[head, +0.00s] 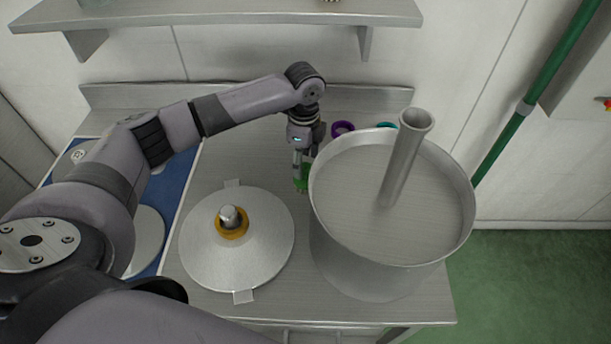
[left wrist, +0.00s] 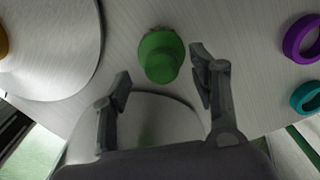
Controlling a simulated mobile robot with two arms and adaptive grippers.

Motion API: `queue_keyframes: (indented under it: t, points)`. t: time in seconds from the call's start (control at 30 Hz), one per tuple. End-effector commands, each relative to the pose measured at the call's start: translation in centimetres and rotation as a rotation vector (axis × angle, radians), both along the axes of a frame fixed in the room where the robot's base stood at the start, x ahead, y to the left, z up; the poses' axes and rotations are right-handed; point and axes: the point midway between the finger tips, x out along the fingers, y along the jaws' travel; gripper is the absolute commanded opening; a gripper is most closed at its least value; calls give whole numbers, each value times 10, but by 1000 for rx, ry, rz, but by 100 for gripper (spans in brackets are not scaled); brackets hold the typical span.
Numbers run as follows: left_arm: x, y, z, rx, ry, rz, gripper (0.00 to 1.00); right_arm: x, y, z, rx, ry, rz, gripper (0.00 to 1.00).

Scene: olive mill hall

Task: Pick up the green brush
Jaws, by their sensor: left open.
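The green brush (head: 301,185) is on the grey metal worktop (head: 222,160), just left of the large metal pot. In the head view my left gripper (head: 303,165) hangs over it, pointing down, and hides part of it. In the left wrist view the green brush (left wrist: 160,55) shows a round green top, with dark bristles at its far edge. The open fingers of my left gripper (left wrist: 162,70) show on either side of it, apart from it. My right gripper is not in view.
The tall metal pot (head: 345,250) with an upright pipe (head: 405,155) stands close right of the brush. A round metal lid (head: 265,255) with an orange ring lies to the left. Purple (head: 343,128) and teal (head: 387,125) rings are behind. A shelf (head: 230,17) hangs above.

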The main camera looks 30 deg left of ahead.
Motion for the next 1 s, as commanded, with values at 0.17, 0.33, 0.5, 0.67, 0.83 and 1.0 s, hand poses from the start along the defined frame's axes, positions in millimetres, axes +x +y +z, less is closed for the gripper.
queue_keyframes:
  t: [0.17, 0.33, 0.5, 0.67, 0.83, 1.0]
  points:
    - [0, -2, -26, 1, 4, 0, 55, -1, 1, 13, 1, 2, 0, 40]
    - [1, -2, -37, 1, 1, -1, 55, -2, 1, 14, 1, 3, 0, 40]
    - [1, -2, -38, 1, 1, -1, 55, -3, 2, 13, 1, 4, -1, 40]
    - [1, -2, -37, 1, 1, 0, 46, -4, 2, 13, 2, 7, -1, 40]
    - [1, -2, -37, 1, 1, 0, 34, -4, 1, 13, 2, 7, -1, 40]
    - [1, -2, -37, 1, 1, 0, 23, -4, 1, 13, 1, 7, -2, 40]
